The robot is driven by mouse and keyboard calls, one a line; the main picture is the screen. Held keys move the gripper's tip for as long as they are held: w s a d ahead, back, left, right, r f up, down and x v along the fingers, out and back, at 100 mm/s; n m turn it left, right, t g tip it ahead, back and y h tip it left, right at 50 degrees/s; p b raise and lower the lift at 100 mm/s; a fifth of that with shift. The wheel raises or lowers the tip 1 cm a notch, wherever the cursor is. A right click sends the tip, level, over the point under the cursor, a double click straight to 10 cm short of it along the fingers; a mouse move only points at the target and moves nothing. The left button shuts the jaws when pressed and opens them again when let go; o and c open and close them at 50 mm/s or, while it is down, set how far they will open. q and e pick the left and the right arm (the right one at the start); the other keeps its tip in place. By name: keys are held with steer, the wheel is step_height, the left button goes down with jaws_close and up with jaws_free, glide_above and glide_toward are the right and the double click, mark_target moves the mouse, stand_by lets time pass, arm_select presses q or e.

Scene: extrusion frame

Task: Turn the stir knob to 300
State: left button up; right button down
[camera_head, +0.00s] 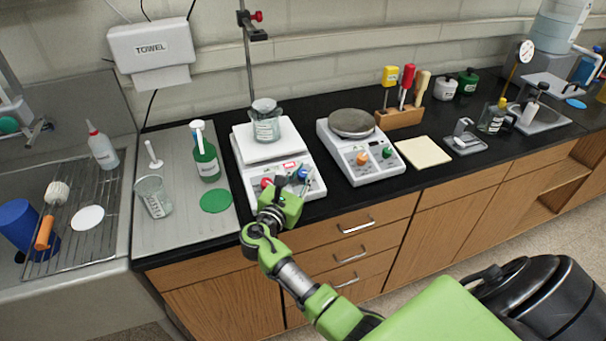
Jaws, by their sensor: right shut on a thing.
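A white stirring hot plate (256,150) stands on the black counter, with a glass beaker (266,126) on its top. Its sloped front panel has a small red display (289,165), a red knob (265,183) at the left and a blue knob (302,174) at the right. My right gripper (281,184) is at this panel, shut on a knob. The fingers hide part of the panel, so I cannot tell for sure which knob is held or read its scale. My left gripper is not in view.
A second hot plate (337,150) with orange and green knobs stands close on the right. A metal rod stand (249,75) rises behind the beaker. A green bottle (206,165) and a green disc (216,201) are on the left drainboard.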

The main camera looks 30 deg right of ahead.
steer(key=c, duration=1.8)
jaws_free()
steer(key=shift+s+a, duration=0.15)
steer(key=shift+a, duration=0.05)
steer(key=v, duration=1.1)
steer(key=shift+s+a, duration=0.15)
steer(key=shift+a, duration=0.1)
